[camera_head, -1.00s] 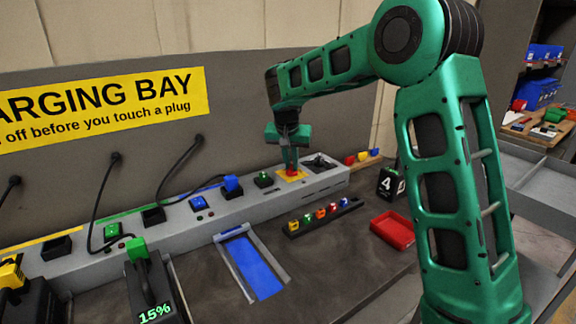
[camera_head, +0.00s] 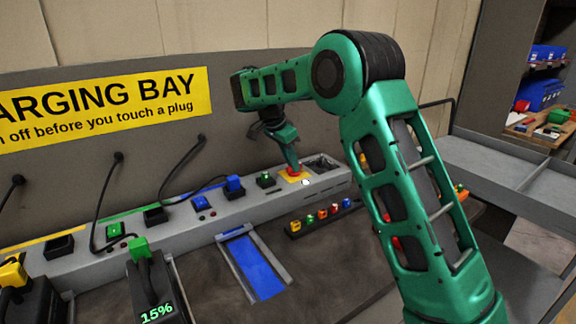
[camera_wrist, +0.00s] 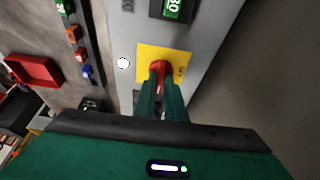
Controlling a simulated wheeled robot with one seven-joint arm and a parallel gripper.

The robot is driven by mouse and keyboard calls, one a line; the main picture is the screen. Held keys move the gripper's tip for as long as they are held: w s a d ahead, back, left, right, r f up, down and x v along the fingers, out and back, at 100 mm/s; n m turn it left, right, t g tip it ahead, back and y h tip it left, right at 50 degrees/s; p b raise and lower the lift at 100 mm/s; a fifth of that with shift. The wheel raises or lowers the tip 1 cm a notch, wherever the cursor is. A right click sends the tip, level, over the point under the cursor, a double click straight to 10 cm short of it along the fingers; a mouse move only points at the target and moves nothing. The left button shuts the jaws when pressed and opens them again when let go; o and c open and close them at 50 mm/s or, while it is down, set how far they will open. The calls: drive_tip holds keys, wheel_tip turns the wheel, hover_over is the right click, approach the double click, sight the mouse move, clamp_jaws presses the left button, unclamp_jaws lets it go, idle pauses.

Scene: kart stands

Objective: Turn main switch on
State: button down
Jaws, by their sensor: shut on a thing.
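The main switch is a red knob (camera_wrist: 160,68) on a yellow plate (camera_wrist: 180,54), set in the top of the grey charging console (camera_head: 262,196). It also shows in the head view as a small red part (camera_head: 294,170) on its yellow plate. My gripper (camera_wrist: 162,80) comes down over the knob with its green fingers shut on it. The fingers hide the near part of the knob and some of the plate's lettering. A white round spot (camera_wrist: 123,63) shows on the console beside the plate.
A row of small coloured pieces (camera_head: 320,216) sits in a dark rack in front of the console. A red tray (camera_wrist: 34,71) lies beyond it. Blue (camera_head: 233,184) and green (camera_head: 139,247) plugs and hanging black cables stand left along the console.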

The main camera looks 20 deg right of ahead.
drive_tip(key=shift+s+d, duration=0.15)
idle(0.4)
drive_tip(key=c, duration=1.9)
unclamp_jaws()
drive_tip(key=shift+o, duration=0.4)
drive_tip(key=w+v, duration=0.1)
drive_tip(key=v, duration=0.9)
drive_tip(key=shift+s+r, duration=0.35)
